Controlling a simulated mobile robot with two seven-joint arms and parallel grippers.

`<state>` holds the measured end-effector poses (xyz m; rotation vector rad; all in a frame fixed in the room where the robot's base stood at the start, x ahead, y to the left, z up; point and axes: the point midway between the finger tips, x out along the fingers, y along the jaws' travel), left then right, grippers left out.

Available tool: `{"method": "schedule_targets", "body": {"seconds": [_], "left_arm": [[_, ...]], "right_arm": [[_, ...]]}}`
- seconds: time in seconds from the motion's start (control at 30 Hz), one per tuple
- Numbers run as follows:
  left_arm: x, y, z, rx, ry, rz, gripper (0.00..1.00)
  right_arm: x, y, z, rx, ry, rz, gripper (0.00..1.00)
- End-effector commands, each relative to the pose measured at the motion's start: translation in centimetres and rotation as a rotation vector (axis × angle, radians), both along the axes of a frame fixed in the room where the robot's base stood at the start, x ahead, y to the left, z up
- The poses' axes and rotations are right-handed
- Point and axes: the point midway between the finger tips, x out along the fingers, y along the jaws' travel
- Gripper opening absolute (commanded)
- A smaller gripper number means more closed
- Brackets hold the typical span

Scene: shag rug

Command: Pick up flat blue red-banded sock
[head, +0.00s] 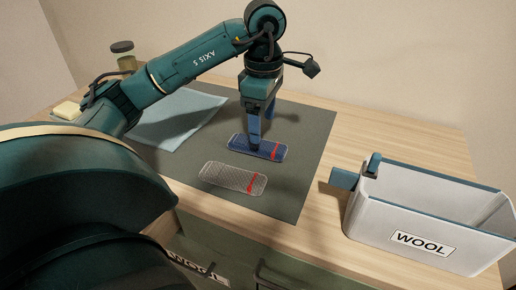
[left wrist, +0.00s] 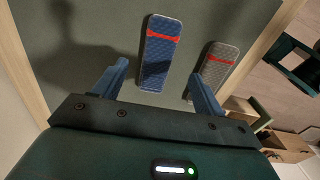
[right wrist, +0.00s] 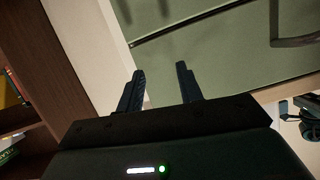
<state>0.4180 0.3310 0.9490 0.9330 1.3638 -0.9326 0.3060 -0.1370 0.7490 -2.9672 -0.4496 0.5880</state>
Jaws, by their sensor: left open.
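The flat blue sock with a red band (head: 263,149) lies on the dark grey mat (head: 300,190). In the left wrist view the blue sock (left wrist: 161,48) extends up from between the fingers. My left gripper (head: 255,146) points down over the blue sock. Its fingers (left wrist: 158,74) are apart with nothing held, and the head view does not show whether they touch the sock or mat. A grey sock with a red band (head: 230,177) lies nearer, beside the blue one; the right finger partly covers it in the left wrist view. My right gripper (right wrist: 160,70) is open and empty, facing a green cabinet front.
A white bin labelled WOOL (head: 420,215) stands on the wooden table right of the mat, with teal blocks at its left corner. A light blue cloth (head: 175,120) lies on the mat's left side. A jar (head: 123,55) and a yellowish block (head: 67,110) are at the far left.

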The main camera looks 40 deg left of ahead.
Motion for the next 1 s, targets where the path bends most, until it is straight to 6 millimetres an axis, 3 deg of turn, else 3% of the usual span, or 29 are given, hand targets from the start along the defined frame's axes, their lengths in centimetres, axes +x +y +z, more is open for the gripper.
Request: {"method": "schedule_targets", "body": {"seconds": [0.17, 0.5, 0.77, 1.0], "left_arm": [[0.1, -0.2, -1.1, -0.001, 0.0, -0.001, 0.71], [0.6, -1.3, -5.5, 0.001, 0.001, 0.0, 0.71], [0.6, -1.3, -5.9, -0.001, -0.001, -0.001, 0.71], [0.6, -1.3, -5.9, -0.001, -0.001, 0.0, 0.54]], "right_arm": [[-0.1, -0.3, 0.4, -0.004, -0.02, -0.005, 0.36], [-0.1, -0.3, 0.4, -0.005, -0.025, -0.004, 0.36], [-0.3, -0.3, 0.2, -0.005, -0.019, -0.004, 0.36], [-0.4, -0.3, 0.2, -0.005, -0.017, -0.003, 0.36]]}}
